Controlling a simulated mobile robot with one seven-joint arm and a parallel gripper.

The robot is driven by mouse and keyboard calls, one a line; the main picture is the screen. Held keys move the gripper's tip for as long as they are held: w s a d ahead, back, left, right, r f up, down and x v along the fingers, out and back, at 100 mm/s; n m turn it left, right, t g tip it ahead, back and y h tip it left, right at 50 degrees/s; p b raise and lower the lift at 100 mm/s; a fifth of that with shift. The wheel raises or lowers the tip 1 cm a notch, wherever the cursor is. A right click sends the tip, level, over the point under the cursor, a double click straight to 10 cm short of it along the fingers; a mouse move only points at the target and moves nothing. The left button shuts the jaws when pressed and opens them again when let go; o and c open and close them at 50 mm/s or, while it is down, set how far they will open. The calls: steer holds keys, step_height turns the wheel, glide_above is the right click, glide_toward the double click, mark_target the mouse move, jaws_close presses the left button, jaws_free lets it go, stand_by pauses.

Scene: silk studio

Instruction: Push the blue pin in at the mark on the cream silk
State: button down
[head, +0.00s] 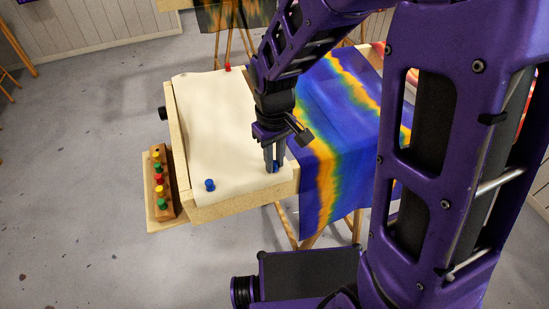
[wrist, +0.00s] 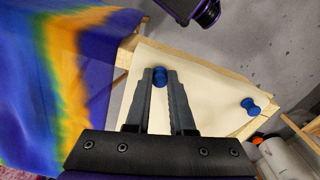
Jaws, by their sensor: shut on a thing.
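My gripper (head: 273,170) points down over the front right corner of the cream silk (head: 215,125), with its fingertips close to the surface. It is shut on a blue pin (wrist: 160,76), whose head shows between the fingertips in the wrist view; the gripper (wrist: 160,72) hides most of it in the head view. I cannot tell whether the pin's point touches the silk. A second blue pin (head: 209,185) stands at the silk's front left corner and also shows in the wrist view (wrist: 250,106). I see no mark on the silk.
The silk lies over a light wooden frame (head: 240,198). A red pin (head: 228,67) stands at its far edge. A wooden block (head: 168,209) with several coloured pins is at the left. A blue, yellow and green patterned cloth (head: 340,125) hangs close on the right.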

steer(key=c, duration=0.7)
jaws_free()
step_height(320, 180, up, 17)
steer(key=p, duration=0.3)
steer(key=shift+r, duration=0.2)
steer(key=shift+a, duration=0.1)
